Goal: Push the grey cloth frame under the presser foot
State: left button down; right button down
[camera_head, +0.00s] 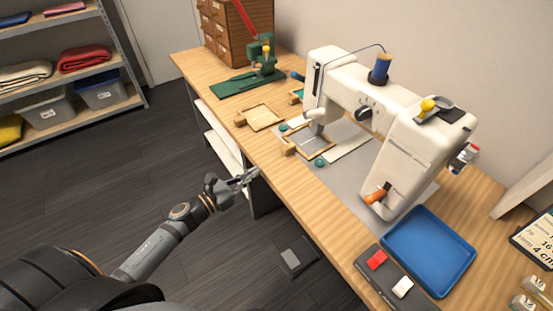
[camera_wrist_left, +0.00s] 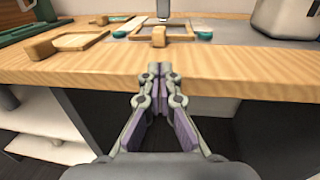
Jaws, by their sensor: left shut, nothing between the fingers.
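The grey cloth frame (camera_head: 310,142) is a wooden frame holding grey cloth. It lies on the grey machine bed by the needle end of the white sewing machine (camera_head: 400,140), with its wooden handle block (camera_head: 288,149) toward the table's front edge. The presser foot (camera_head: 316,127) is at the frame's far side; whether cloth lies beneath it I cannot tell. In the left wrist view the frame's handle block (camera_wrist_left: 158,37) is straight ahead of my left gripper (camera_wrist_left: 158,70). My left gripper (camera_head: 252,175) is shut and empty, just off the table's front edge, apart from the frame. My right gripper is out of view.
A second frame with beige cloth (camera_head: 262,116) lies to the left. Teal discs (camera_head: 320,161) flank the grey frame. A blue tray (camera_head: 430,250) and a switch box (camera_head: 388,274) stand at the right. A green tool (camera_head: 262,65) is at the back.

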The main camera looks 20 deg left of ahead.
aim_at(284, 152)
pick_arm(q)
jog(key=p+x, duration=0.2)
jog(key=x, duration=0.7)
jog(key=shift+w+r+p, duration=0.15)
jog(key=shift+p, duration=0.15)
jog(key=shift+w+d, duration=0.3)
jog(key=shift+w, duration=0.05)
jog(key=shift+b+x, duration=0.4)
jog(key=shift+x, duration=0.45)
jog(key=shift+r, duration=0.1)
